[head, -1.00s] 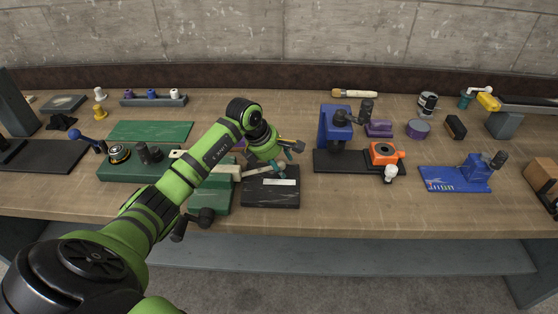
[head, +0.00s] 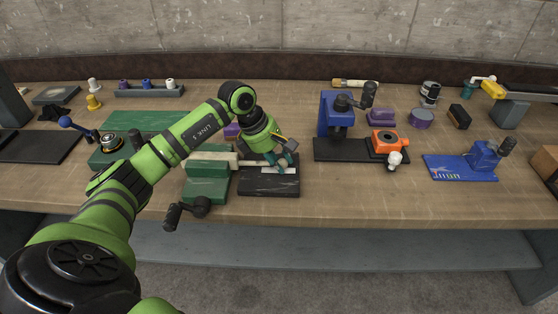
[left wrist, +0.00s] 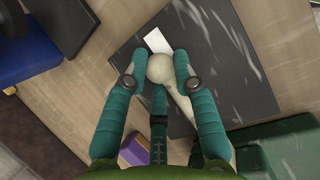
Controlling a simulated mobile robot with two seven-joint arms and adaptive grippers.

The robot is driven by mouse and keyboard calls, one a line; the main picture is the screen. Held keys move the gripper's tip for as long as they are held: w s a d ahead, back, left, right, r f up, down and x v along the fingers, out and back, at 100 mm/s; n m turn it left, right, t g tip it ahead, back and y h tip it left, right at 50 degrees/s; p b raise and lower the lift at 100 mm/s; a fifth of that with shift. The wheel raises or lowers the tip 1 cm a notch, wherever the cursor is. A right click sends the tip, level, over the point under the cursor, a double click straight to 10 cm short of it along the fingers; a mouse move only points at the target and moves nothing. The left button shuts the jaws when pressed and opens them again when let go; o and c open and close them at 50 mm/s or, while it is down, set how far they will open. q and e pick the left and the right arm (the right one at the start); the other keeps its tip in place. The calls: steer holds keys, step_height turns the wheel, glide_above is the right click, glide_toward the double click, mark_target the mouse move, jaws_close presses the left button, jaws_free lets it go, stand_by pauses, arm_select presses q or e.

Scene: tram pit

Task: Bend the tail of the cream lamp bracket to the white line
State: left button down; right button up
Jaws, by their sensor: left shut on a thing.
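The cream lamp bracket (head: 212,157) is held in the green vise (head: 207,188), and its tail reaches right over the black plate (head: 268,187). In the left wrist view the tail (left wrist: 182,104) ends in a round cream knob (left wrist: 162,68). My left gripper (head: 283,164) has its teal fingers on either side of the knob, shut on the tail end. The white line (head: 285,170) lies on the black plate, partly hidden by the fingers. In the left wrist view the white line (left wrist: 157,40) shows just beyond the knob. My right gripper is not in view.
A blue press (head: 337,115) on a black base stands right of the plate, with an orange clamp (head: 385,142) beside it. A purple block (head: 232,130) sits behind my left gripper. The vise's dark handle (head: 175,216) sticks out in front. The bench front right of the plate is clear.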

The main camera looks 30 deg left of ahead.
arm_select(q)
steer(key=shift+s+d, duration=0.1)
steer(key=c, duration=1)
jaws_free()
steer(key=shift+a+r, duration=0.25)
steer(key=shift+r, duration=0.2)
steer(key=v, duration=1.1)
steer(key=shift+s, duration=0.15)
